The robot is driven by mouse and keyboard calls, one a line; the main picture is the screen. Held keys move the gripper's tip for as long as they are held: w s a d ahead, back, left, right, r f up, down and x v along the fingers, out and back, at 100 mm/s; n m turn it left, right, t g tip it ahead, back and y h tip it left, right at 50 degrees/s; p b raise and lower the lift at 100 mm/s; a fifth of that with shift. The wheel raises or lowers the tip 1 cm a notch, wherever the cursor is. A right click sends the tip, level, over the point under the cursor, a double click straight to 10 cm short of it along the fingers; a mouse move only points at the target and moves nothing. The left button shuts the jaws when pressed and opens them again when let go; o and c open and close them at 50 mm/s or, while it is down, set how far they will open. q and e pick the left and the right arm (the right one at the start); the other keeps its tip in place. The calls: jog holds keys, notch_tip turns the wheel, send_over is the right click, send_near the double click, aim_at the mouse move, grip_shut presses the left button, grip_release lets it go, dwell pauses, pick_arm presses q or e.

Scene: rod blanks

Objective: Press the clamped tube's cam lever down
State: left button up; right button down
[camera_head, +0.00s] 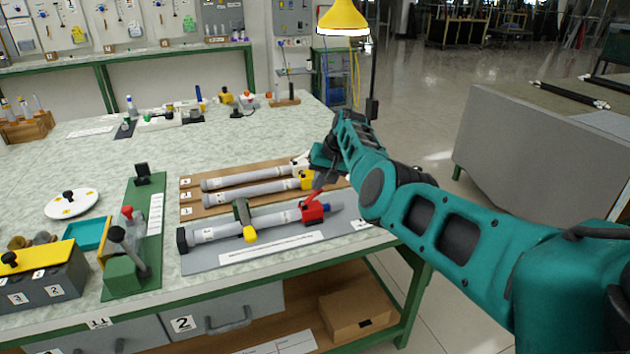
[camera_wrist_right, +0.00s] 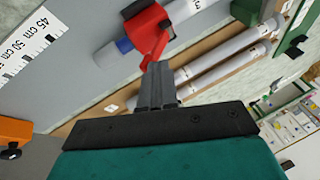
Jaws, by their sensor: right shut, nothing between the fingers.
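The clamped tube (camera_head: 275,218) is grey and lies on a grey fixture plate (camera_head: 215,262) near the table's front edge. A green clamp (camera_head: 241,212) with a yellow knob straddles it. A red block (camera_head: 314,213) sits at its right end, with a red cam lever (camera_head: 313,197) sticking up at a slant. In the right wrist view the red lever (camera_wrist_right: 155,45) reaches from the block to my fingertips. My right gripper (camera_head: 321,181) is shut and empty, its tips (camera_wrist_right: 155,68) at the lever's end; whether they touch is unclear. My left gripper is not in view.
Two more tubes, one with a yellow end block (camera_head: 306,180), lie on a brown board (camera_head: 190,209) just behind. A green fixture (camera_head: 125,275) with a black-knobbed lever stands left. A lamp (camera_head: 343,20) hangs behind. The table's middle is clear.

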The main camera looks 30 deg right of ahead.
jog(key=shift+d, duration=0.15)
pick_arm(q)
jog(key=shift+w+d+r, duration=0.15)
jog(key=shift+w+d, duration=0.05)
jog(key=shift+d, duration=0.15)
pick_arm(e)
jog(key=shift+a, duration=0.2)
jog(key=shift+w+a+f+p, duration=0.15)
jog(key=shift+a+f+p, duration=0.15)
jog(key=shift+a, duration=0.35)
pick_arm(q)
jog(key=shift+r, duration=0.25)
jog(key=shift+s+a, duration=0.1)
pick_arm(e)
jog(key=shift+r, duration=0.15)
pick_arm(q)
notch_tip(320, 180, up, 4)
jog(key=p, duration=0.4)
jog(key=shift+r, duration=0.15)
pick_arm(e)
jog(key=d+v, duration=0.2)
jog(key=v, duration=1)
jog(key=shift+w, duration=0.2)
